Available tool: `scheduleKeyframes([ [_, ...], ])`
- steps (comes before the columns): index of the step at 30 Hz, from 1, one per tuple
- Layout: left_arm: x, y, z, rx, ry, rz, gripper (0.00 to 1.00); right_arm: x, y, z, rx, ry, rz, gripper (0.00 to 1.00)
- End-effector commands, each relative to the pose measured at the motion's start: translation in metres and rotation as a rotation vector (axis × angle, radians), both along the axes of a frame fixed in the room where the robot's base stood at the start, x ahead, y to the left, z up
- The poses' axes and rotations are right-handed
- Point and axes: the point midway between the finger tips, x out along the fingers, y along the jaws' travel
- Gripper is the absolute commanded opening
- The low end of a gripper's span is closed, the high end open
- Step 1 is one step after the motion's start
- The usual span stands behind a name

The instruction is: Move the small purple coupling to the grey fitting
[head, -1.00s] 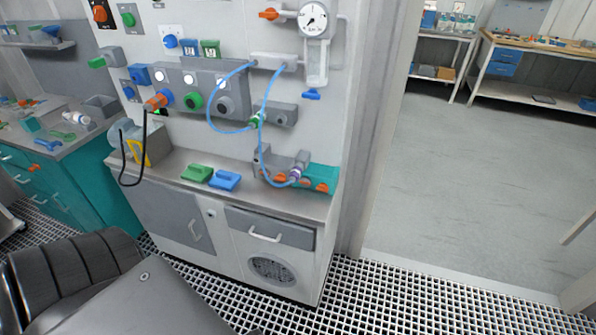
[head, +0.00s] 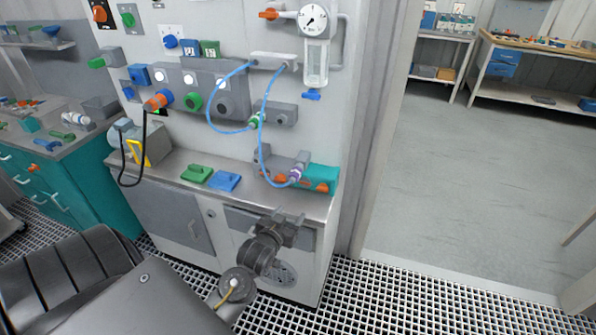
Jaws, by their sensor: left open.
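The small purple coupling (head: 295,175) is at the lower end of a blue hose (head: 262,140), in front of the teal block (head: 322,175) on the bench. A grey fitting (head: 284,114) sits on the wall panel above, beside a green coupling (head: 256,120) on the other blue hose. Another grey part (head: 302,158) stands right behind the purple coupling; I cannot tell which grey part the task names. My left gripper (head: 289,215) is open and empty, in front of the bench drawer, below and apart from the purple coupling. My right gripper is not in view.
A green block (head: 196,173) and a blue block (head: 224,181) lie on the bench top to the left. A black cable (head: 122,165) hangs from an orange plug (head: 156,102). A gauge (head: 313,20) is above. The floor at right is open.

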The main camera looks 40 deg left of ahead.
Motion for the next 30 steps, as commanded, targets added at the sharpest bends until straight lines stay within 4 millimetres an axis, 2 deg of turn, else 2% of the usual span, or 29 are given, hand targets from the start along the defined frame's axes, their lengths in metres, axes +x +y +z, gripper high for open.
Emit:
scheduleKeyframes([
  [1,0.011,0.012,0.009,0.011,-0.063,0.021,0.55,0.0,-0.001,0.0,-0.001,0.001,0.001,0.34],
  [3,0.021,0.026,0.02,0.024,-0.142,0.048,0.55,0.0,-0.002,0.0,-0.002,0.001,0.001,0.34],
  [7,0.029,0.04,0.034,0.041,-0.229,0.074,0.55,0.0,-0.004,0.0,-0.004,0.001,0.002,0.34],
  [22,0.035,0.044,0.036,0.047,-0.253,0.08,0.55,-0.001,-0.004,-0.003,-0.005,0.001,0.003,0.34],
  [30,0.063,0.053,0.034,0.047,-0.253,0.079,0.55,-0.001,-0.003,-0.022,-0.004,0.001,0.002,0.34],
])
